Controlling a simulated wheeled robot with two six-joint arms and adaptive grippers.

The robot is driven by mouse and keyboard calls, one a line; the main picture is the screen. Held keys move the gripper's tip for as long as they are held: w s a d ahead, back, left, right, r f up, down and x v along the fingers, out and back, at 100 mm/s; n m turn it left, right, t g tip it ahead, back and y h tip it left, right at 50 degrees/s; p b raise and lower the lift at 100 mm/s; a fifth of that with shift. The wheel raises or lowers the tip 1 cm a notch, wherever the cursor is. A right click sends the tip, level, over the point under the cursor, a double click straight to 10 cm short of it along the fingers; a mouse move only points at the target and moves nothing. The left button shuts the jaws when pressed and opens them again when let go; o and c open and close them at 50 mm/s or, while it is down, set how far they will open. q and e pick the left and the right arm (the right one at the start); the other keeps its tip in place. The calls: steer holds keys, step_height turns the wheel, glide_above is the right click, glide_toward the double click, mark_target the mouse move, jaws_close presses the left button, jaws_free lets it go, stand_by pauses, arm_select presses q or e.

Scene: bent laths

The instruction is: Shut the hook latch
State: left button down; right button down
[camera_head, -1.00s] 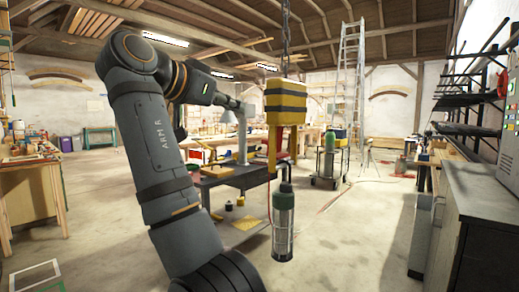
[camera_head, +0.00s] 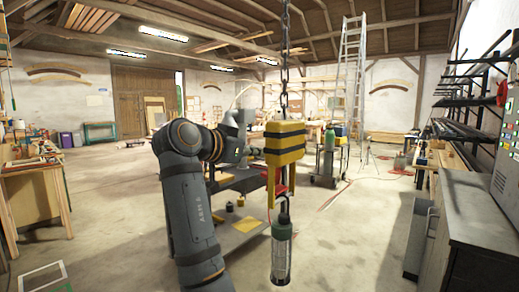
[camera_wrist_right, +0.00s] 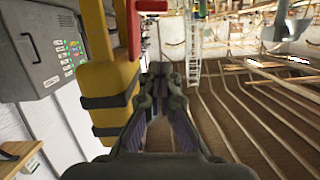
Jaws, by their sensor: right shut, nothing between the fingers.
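A yellow hook block (camera_head: 285,143) with black bands hangs from a chain (camera_head: 284,60). A narrow yellow hook arm reaches down from it. A green and grey cylinder (camera_head: 281,250) hangs upright below. In the right wrist view the yellow block (camera_wrist_right: 117,85) fills the left side, and a red latch piece (camera_wrist_right: 140,18) shows at the top. I cannot tell whether the latch is closed. My right gripper (camera_head: 256,140) is at the block's left side in the head view; its tips are hard to make out there. In the wrist view it (camera_wrist_right: 160,75) is shut and empty beside the block.
A dark work table (camera_head: 235,182) stands behind the hook. A trolley with a green bottle (camera_head: 329,160) and a ladder (camera_head: 352,70) are farther back. The floor on the left is open.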

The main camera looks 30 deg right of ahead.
arm_select(q)
steer(key=shift+r+b, duration=0.15)
steer(key=shift+b, duration=0.2)
arm_select(e)
steer(key=f, duration=0.1)
steer(key=w+d+f, duration=0.1)
steer(key=f, duration=0.1)
steer(key=d+f, duration=0.1)
steer(key=shift+w+f, duration=0.25)
steer(key=shift+f, duration=0.05)
steer(key=shift+d, duration=0.15)
arm_select(q)
steer(key=shift+s+f, duration=0.15)
steer(key=shift+f, duration=0.1)
arm_select(e)
steer(key=shift+s+f, duration=0.35)
steer(key=shift+f, duration=0.35)
step_height(320, 180, up, 10)
steer(key=shift+r, duration=0.25)
